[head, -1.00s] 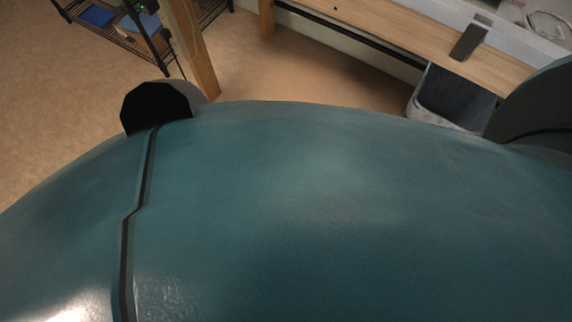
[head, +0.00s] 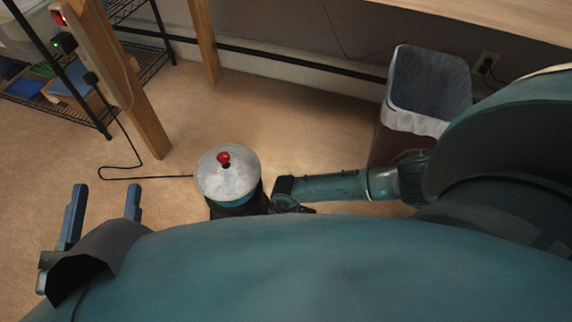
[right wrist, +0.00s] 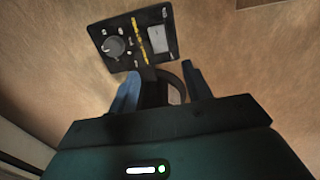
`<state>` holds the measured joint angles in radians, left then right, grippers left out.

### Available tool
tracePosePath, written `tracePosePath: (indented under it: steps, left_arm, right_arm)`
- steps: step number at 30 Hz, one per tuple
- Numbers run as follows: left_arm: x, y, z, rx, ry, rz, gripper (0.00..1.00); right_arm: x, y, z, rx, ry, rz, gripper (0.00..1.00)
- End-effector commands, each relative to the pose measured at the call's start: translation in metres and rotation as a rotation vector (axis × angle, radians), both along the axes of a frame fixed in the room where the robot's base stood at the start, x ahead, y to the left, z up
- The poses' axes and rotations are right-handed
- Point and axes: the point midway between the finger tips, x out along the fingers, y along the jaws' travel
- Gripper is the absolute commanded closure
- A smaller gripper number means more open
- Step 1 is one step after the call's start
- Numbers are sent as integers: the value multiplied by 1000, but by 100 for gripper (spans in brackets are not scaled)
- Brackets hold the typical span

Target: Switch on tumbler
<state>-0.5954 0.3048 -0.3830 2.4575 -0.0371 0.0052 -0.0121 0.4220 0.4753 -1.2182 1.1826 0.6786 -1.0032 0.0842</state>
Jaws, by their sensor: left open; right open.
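The tumbler (head: 228,178) stands upright on the floor in the head view, a round drum with a whitish lid and a red knob on top. A black control panel (right wrist: 135,40) with a round dial and a grey plate shows in the right wrist view. My right gripper (right wrist: 160,74) is open, its fingertips just below the panel in that picture; whether they touch it I cannot tell. In the head view my right arm reaches from the right to beside the drum. My left gripper (head: 105,192) is open and empty, left of the drum.
A black cord (head: 150,177) runs from the tumbler to a wooden post (head: 125,85) at the left. A bin (head: 428,90) with a pale liner stands behind my right arm. A wire shelf (head: 60,95) stands at the far left. Floor behind the tumbler is clear.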

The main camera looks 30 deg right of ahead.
Motion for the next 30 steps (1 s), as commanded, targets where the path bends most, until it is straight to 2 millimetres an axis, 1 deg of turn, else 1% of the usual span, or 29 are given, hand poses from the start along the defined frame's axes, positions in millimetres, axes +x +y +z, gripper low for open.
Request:
tracePosePath:
  steps: [1, 3, 7, 12, 16, 20, 29, 30]
  left_arm:
    - [4, 1, 0, 0, -54, -5, 46]
    - [7, 1, 7, -2, -119, -10, 46]
    - [11, 4, 30, 16, -292, -12, 46]
    - [10, 6, 55, 35, -477, -15, 46]
    - [6, 7, 67, 44, -572, -17, 46]
    - [4, 7, 74, 49, -621, -18, 46]
    - [3, 7, 77, 50, -633, -18, 46]
    - [3, 7, 77, 50, -633, -18, 46]
  right_arm:
    - [0, 0, -19, -1, 1, 0, 51]
    - [0, 0, -35, -1, 0, 0, 51]
    - [1, 0, -59, -1, -1, -1, 51]
    - [1, 0, -85, 0, -1, 0, 51]
    - [0, 0, -96, -1, -1, -1, 51]
    - [0, 0, -101, 0, 0, 0, 51]
    - [0, 0, -101, 1, -1, 0, 51]
    - [0, 0, -101, 1, -1, 0, 53]
